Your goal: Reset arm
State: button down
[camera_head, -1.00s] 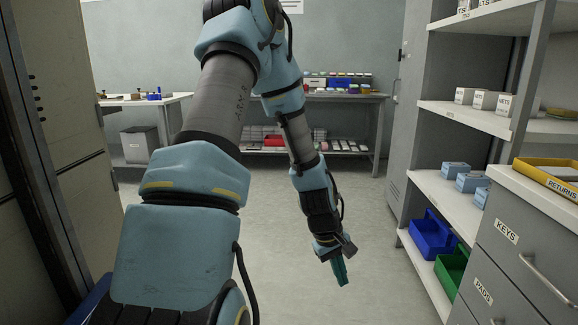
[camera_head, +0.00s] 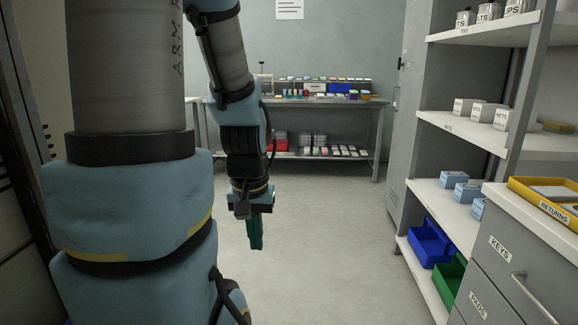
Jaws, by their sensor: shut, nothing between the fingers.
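My gripper (camera_head: 255,233) hangs from my blue and grey arm, a little left of the middle of the picture. Its teal fingers point down over open floor, and they are shut with nothing held. The upper part of my arm fills the left side of the view and hides what is behind it. The gripper touches nothing that I can see.
Shelves (camera_head: 457,130) on the right hold white boxes, light blue boxes, a blue bin (camera_head: 430,243) and a green bin (camera_head: 449,284). A drawer cabinet (camera_head: 505,262) with a yellow returns tray (camera_head: 545,203) stands front right. A workbench (camera_head: 340,103) is at the back. The middle floor (camera_head: 330,230) is clear.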

notch_tip(320, 180, up, 16)
jog(key=p, duration=1.4)
